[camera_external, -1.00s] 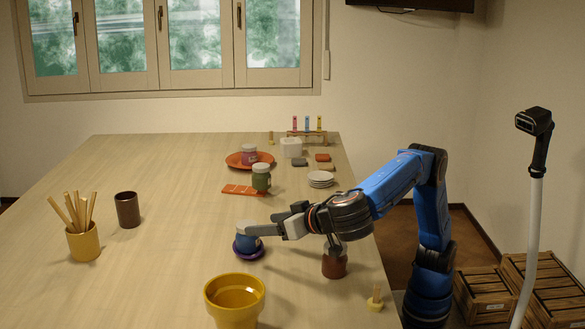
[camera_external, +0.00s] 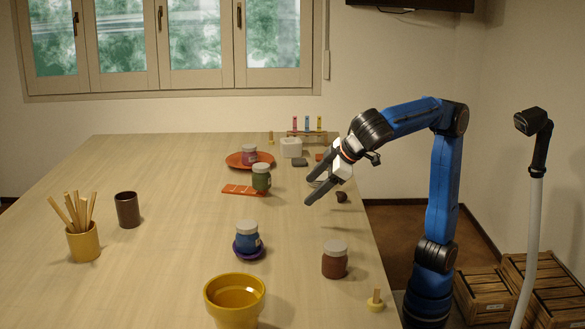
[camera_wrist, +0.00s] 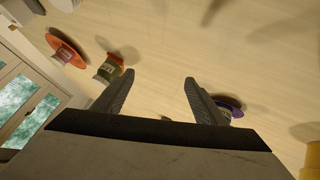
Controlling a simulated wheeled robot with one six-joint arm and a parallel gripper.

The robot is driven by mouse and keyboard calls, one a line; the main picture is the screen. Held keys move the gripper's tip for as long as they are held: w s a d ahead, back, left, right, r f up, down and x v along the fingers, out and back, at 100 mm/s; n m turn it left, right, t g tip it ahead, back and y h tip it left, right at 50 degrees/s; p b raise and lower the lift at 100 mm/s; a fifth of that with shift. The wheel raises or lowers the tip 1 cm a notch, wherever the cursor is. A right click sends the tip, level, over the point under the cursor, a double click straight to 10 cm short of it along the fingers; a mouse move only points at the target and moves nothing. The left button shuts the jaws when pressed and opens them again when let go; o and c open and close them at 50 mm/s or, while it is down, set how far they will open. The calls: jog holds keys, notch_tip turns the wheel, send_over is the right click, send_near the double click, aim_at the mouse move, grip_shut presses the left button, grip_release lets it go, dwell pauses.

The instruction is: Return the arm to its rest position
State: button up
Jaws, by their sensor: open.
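My arm is raised over the right side of the table (camera_external: 160,230). My gripper (camera_external: 308,191) hangs above the tabletop, tilted down and to the left, with its fingers apart and nothing between them. In the wrist view the gripper (camera_wrist: 159,77) shows two spread fingers with bare table between the tips. A blue jar (camera_external: 246,238) with a pale lid stands upright on a purple saucer (camera_external: 238,254), clear of my gripper. In the wrist view the purple saucer (camera_wrist: 232,101) is partly hidden behind the right finger.
A brown jar (camera_external: 335,263) and yellow pot (camera_external: 234,300) stand at the near right. A green jar (camera_external: 261,178), orange plate (camera_external: 234,162) and test-tube rack (camera_external: 307,135) are farther back. A stick-filled yellow cup (camera_external: 83,244) and dark cup (camera_external: 127,211) stand left. The table's middle is clear.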

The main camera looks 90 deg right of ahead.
jog(key=s+d+f+n+y, duration=0.1)
jog(key=s+d, duration=0.3)
jog(key=s+d+f+n+g+y, duration=0.1)
jog(key=s+d+n, duration=0.1)
jog(key=s+d, duration=0.2)
jog(key=s+d+f+n, duration=0.1)
jog(key=s+d, duration=0.2)
jog(key=s, duration=0.1)
jog(key=shift+d+f+n+g+y, duration=0.3)
jog(key=shift+d+y, duration=0.1)
jog(key=s+d+f+n+y, duration=0.2)
jog(key=s+d+f+n, duration=0.1)
jog(key=s+d+f, duration=0.75)
jog(key=s+d+f+m, duration=0.3)
jog(key=d+f+m, duration=0.1)
jog(key=f, duration=0.3)
jog(key=s+d+f+m, duration=0.3)
jog(key=s+d+f, duration=0.1)
jog(key=f, duration=0.3)
jog(key=shift+s+d+m+g+h, duration=0.2)
jog(key=shift+d+m+g+h, duration=0.1)
jog(key=shift+d+m+h, duration=0.1)
